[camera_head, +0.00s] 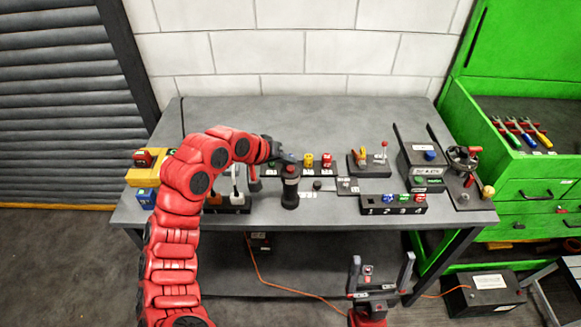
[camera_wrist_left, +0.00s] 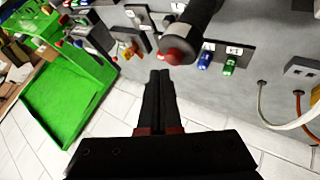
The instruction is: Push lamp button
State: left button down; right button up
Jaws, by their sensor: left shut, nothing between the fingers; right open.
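A black upright post (camera_head: 290,190) with a red button-like cap (camera_head: 290,170) stands near the middle of the table. In the left wrist view the post (camera_wrist_left: 197,22) comes in from the top, with its red cap (camera_wrist_left: 176,53) facing me. My left gripper (camera_head: 287,157) is shut and empty, just behind and above the cap. In the left wrist view its fingertips (camera_wrist_left: 160,77) lie close to the cap; I cannot tell whether they touch. Which part is the lamp is not clear. My right gripper (camera_head: 382,264) is open and empty, low in front of the table.
Small yellow (camera_head: 309,159) and red (camera_head: 327,159) pieces sit behind the post. A numbered black box (camera_head: 393,210) and a black unit (camera_head: 424,160) stand to the right. Green drawers (camera_head: 530,195) flank the table. Bare tabletop (camera_head: 330,110) lies along the back.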

pick_arm(q)
jog(key=shift+f, duration=0.3)
jog(key=shift+f, duration=0.45)
dwell(0.5)
jog(key=shift+r, duration=0.95)
notch_tip(320, 180, up, 6)
jog(key=shift+p, duration=1.2)
